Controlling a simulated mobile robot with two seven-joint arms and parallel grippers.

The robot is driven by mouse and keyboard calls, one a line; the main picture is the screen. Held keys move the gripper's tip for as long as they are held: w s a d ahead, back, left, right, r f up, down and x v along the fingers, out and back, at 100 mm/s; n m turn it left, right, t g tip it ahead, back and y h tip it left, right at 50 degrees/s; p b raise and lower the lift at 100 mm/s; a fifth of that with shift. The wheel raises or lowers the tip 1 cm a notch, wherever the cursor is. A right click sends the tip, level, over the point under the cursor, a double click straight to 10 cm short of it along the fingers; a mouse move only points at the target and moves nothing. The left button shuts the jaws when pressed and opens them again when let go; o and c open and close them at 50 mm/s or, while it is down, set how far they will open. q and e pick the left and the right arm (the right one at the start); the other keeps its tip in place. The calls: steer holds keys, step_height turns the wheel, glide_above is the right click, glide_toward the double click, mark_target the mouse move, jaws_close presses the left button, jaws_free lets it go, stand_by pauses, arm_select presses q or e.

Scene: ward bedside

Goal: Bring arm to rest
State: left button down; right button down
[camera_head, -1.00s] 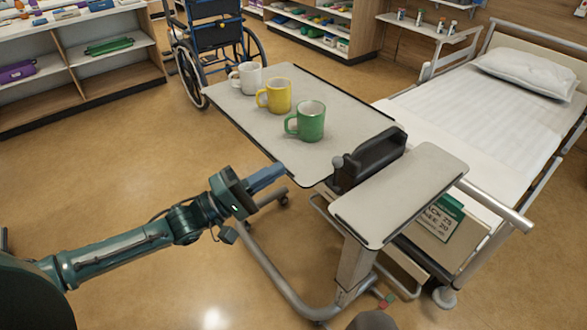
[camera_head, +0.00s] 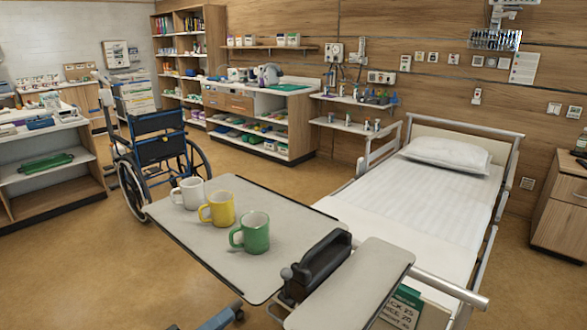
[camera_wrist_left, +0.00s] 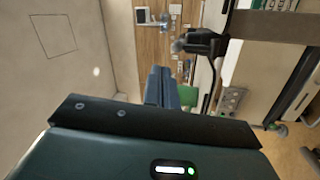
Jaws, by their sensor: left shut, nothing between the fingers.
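My left gripper (camera_head: 219,318) shows only at the bottom edge of the head view, as blue fingers below the near edge of the overbed table (camera_head: 180,232). In the left wrist view its blue fingers (camera_wrist_left: 160,88) are together with nothing between them. The rest of my left arm is out of the head view. White (camera_head: 187,193), yellow (camera_head: 218,209) and green (camera_head: 251,233) mugs stand upright in a row on the table, apart from the gripper. My right gripper is not in view.
A black holder (camera_head: 318,266) sits between the table's main top and its smaller side top (camera_head: 362,285). The bed (camera_head: 420,200) is to the right. A wheelchair (camera_head: 155,150) stands behind the table. Open floor (camera_head: 75,265) lies to the left.

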arm_select(q)
steer(key=s+f+m+g+y, duration=0.4)
steer(key=s+f+m+y, duration=0.5)
steer(key=s+f, duration=0.5)
step_height(320, 180, down, 4)
steer(key=shift+s+d+f+y, duration=0.25)
steer(key=shift+d+y, duration=0.05)
steer(key=shift+y, duration=0.9)
